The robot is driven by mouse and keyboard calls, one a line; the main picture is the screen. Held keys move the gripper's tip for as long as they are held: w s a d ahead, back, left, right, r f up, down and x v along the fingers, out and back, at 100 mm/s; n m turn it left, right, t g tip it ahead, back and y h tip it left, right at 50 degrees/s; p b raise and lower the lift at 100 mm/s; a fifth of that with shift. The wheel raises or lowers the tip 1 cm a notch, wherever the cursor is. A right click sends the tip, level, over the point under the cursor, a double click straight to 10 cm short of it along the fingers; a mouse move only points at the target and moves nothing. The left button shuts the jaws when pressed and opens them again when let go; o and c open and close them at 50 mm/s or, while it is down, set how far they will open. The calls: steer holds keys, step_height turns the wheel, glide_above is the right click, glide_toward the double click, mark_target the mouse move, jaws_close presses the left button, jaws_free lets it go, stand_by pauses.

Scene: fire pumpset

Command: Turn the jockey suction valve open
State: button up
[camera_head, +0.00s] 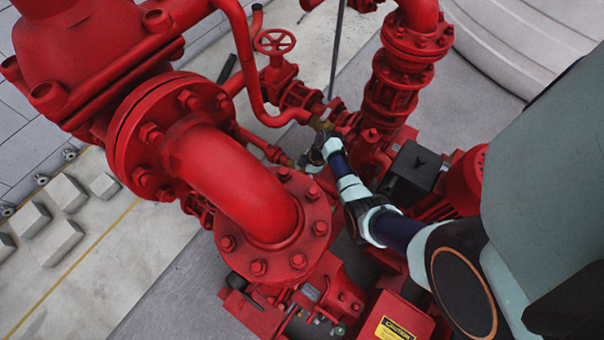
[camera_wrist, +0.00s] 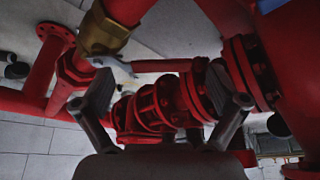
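In the wrist view, a brass valve body (camera_wrist: 103,32) sits on a red pipe at the upper left. A grey lever (camera_wrist: 115,66) comes off it and runs right into what looks like a red handle grip (camera_wrist: 160,66). I take this to be the jockey suction valve. My gripper (camera_wrist: 165,88) is open, with one finger on each side of the picture and the lever grip crossing just beyond and between the tips. Contact cannot be told. In the head view my gripper (camera_head: 316,152) is small among the pipes, and the lever cannot be made out there.
A red handwheel valve (camera_head: 275,41) stands above and left of my gripper. A big red flanged elbow (camera_head: 225,180) fills the left middle. A dark box (camera_head: 412,168) and red motor (camera_head: 466,182) lie close right. Flanged red piping (camera_wrist: 160,105) lies beyond the fingers.

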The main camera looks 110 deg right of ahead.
step_height(320, 180, up, 10)
stand_by(0.6)
